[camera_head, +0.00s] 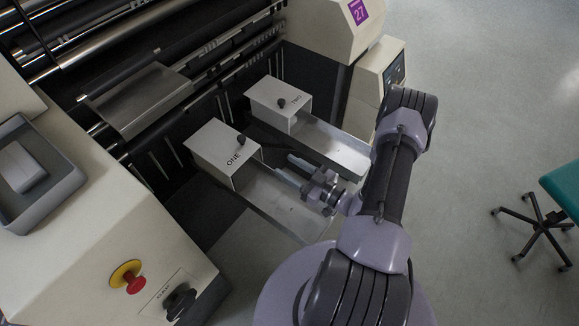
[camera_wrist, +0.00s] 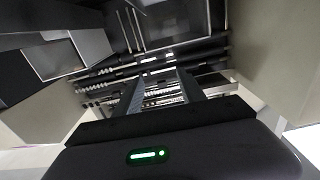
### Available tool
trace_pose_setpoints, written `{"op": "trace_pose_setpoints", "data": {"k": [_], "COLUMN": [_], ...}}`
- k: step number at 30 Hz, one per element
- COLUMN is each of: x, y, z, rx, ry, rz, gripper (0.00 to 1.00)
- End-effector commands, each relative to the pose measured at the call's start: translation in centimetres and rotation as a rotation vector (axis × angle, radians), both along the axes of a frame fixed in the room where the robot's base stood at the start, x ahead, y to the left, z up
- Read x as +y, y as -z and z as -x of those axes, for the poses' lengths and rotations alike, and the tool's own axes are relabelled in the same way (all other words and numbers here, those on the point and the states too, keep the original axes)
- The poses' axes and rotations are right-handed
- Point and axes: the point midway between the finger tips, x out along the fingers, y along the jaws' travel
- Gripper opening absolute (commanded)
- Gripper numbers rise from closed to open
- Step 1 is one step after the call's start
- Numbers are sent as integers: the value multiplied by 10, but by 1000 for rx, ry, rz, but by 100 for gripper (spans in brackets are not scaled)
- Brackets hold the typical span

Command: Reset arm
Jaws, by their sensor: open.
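My gripper (camera_head: 287,168) is open and empty. It hovers over the outfeed trays of the flow wrapper (camera_head: 75,195), with its fingers pointing to the left in the head view. Its two fingers (camera_wrist: 162,85) also show in the wrist view, apart, with nothing between them. My arm bends down from the upper right to the gripper. The tray of the box marked ONE (camera_head: 212,147) is partly below the gripper; I cannot tell the exact height between them.
A second box marked TWO (camera_head: 272,97) has its own tray, which looks empty. A grey bin (camera_head: 55,205) with a white item stands at the left. An emergency stop button (camera_head: 131,280) is at the lower left. A teal stool (camera_head: 562,187) stands right; open floor lies between.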

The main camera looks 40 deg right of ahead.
Motion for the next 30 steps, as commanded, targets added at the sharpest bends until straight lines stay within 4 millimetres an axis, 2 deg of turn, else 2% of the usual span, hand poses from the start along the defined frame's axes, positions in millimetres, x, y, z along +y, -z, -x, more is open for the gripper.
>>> {"op": "trace_pose_setpoints", "data": {"k": [7, 9, 11, 13, 14, 15, 16, 18, 20, 21, 23, 24, 27, 30], "x": [0, 6, 23, 63, 85, 116, 137, 178, 204, 216, 226, 228, 223, 214], "y": [0, -8, -28, -64, -79, -99, -110, -130, -140, -144, -146, -147, -152, -161], "z": [-1, -5, -14, -22, -21, -14, -5, 22, 50, 69, 95, 111, 137, 148], "rx": [-1, -24, -92, -255, -354, -510, -641, -987, -1332, -1587, -2011, 1928, 1669, 1410], "ry": [-1, -42, -152, -368, -478, -628, -737, -968, -1143, -1246, -1377, 1201, 815, 551], "rz": [2, 59, 213, 514, 668, 881, 1035, 1373, 1632, 1786, 1979, -1722, -1132, -686], "gripper": [47, 47, 47, 47, 47, 47, 47, 47, 47, 47, 47, 47, 47, 47]}}
